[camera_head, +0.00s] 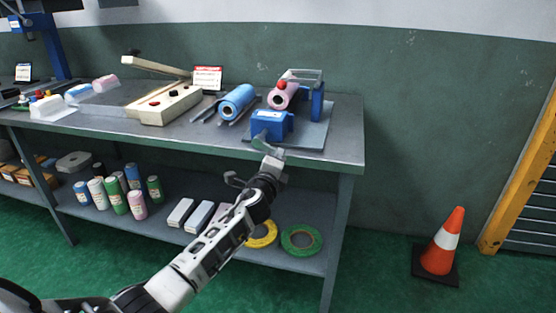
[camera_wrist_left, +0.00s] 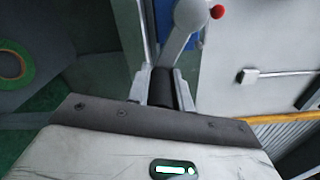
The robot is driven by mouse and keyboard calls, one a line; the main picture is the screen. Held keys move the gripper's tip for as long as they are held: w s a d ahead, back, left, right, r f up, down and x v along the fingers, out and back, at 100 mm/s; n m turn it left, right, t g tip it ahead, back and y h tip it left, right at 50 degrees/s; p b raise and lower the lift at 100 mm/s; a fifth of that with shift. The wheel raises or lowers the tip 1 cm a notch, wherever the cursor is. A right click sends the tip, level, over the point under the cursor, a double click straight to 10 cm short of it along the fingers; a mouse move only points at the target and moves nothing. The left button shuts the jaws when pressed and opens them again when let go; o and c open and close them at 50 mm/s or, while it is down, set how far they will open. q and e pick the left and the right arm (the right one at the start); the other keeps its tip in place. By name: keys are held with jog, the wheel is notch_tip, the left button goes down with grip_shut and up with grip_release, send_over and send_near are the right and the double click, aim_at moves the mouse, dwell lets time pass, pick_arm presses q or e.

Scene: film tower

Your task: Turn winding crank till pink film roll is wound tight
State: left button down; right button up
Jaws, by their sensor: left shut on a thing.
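The pink film roll (camera_head: 277,101) sits on the winder at the right end of the bench, between blue supports. A blue housing (camera_head: 271,124) stands at the winder's front. The winding crank (camera_wrist_left: 190,16) shows in the left wrist view as a grey arm with a dark handle (camera_wrist_left: 161,86). My left gripper (camera_head: 270,153) is at the bench's front edge, before the housing. In the left wrist view its fingers (camera_wrist_left: 161,90) are shut on the dark handle. The gripper hides most of the crank in the head view. How tight the roll is cannot be told. My right gripper is not in view.
A blue roll (camera_head: 237,101) lies left of the winder, and a cream sealer (camera_head: 163,104) further left. The lower shelf holds rolls and boxes, with yellow tape (camera_head: 262,234) and green tape (camera_head: 301,240). An orange cone (camera_head: 442,243) stands on the floor at right.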

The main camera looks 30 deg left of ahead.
pick_arm(q)
jog(key=shift+f, duration=0.25)
jog(key=c, duration=1.3)
grip_release()
jog(key=shift+o, duration=0.2)
jog(key=shift+r, duration=0.1)
jog(key=p+v, duration=0.1)
jog(key=v, duration=1.5)
jog(key=s+d+f+n+g+h+p, duration=0.1)
jog(key=s+d+f+n+g+h, duration=0.2)
jog(key=s+d+f+n, duration=0.3)
jog(key=s+d+f+n+g+h+p, duration=0.1)
jog(key=s+d+f+n+g+h, duration=0.2)
jog(key=s+d+f+n, duration=0.4)
jog(key=s+d+n+h, duration=0.1)
jog(key=s+d+n, duration=0.2)
jog(key=s, duration=0.4)
jog(key=shift+f+n+g+h, duration=0.15)
jog(key=shift+n+g+h, duration=0.15)
jog(key=shift+n+g, duration=0.15)
